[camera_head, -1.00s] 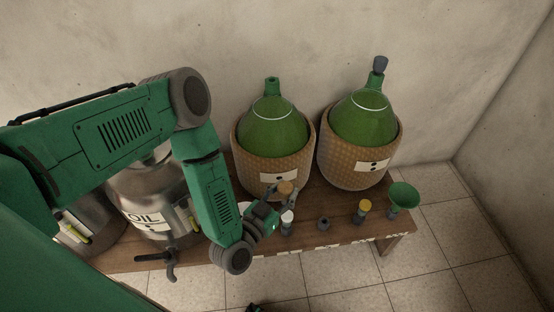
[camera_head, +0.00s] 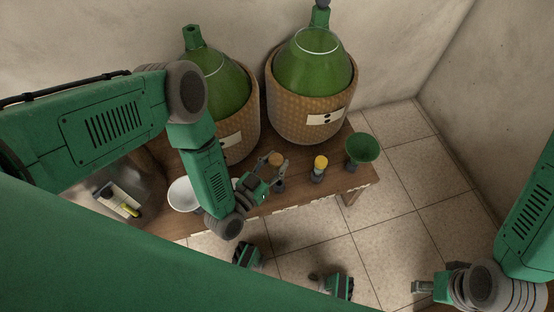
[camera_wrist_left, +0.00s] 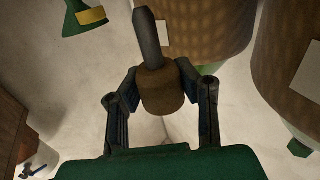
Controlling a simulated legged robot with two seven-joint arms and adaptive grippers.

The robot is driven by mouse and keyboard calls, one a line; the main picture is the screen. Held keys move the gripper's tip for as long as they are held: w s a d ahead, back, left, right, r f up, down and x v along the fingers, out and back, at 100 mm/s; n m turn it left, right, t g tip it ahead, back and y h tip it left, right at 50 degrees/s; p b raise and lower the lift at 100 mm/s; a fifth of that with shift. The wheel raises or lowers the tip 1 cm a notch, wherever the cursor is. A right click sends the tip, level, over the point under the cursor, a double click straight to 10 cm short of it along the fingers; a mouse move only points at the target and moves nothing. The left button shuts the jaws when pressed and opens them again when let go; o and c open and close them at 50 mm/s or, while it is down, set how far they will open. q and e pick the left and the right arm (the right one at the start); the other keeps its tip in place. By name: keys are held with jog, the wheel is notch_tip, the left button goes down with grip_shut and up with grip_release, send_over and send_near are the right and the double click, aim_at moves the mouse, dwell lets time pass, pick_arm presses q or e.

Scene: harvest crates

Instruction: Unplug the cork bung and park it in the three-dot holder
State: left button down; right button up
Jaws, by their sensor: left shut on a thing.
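My left gripper (camera_head: 276,168) is shut on the brown cork bung (camera_head: 275,158), over the bench's front edge. In the left wrist view the cork bung (camera_wrist_left: 161,92) sits between both fingers (camera_wrist_left: 160,95), with a grey post (camera_wrist_left: 148,35) beyond it; I cannot tell whether they join. A dark holder (camera_head: 279,187) shows just below the gripper; whether the bung touches it is unclear. Dots on the holders are too small to read. The left green demijohn (camera_head: 222,80) has an open neck. My right gripper (camera_head: 423,287) is low at the right, its jaw state unclear.
The right demijohn (camera_head: 313,65) carries a grey stopper (camera_head: 320,16). A yellow-topped piece (camera_head: 320,163) stands in a holder to the right of the gripper. A green funnel (camera_head: 363,148) is at the bench's right end. A white bowl (camera_head: 183,194) is at the left.

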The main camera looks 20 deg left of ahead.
pick_arm(q)
jog(key=shift+d+r, duration=0.1)
jog(key=shift+d, duration=0.45)
jog(key=f+b, duration=0.4)
jog(key=f, duration=0.1)
jog(key=shift+a+f, duration=0.2)
jog(key=shift+a, duration=0.05)
jog(key=shift+f+b, duration=0.2)
jog(key=shift+b, duration=0.1)
jog(key=shift+d, duration=0.25)
pick_arm(e)
jog(key=f, duration=0.4)
jog(key=shift+d+f, duration=0.3)
jog(key=shift+d, duration=0.1)
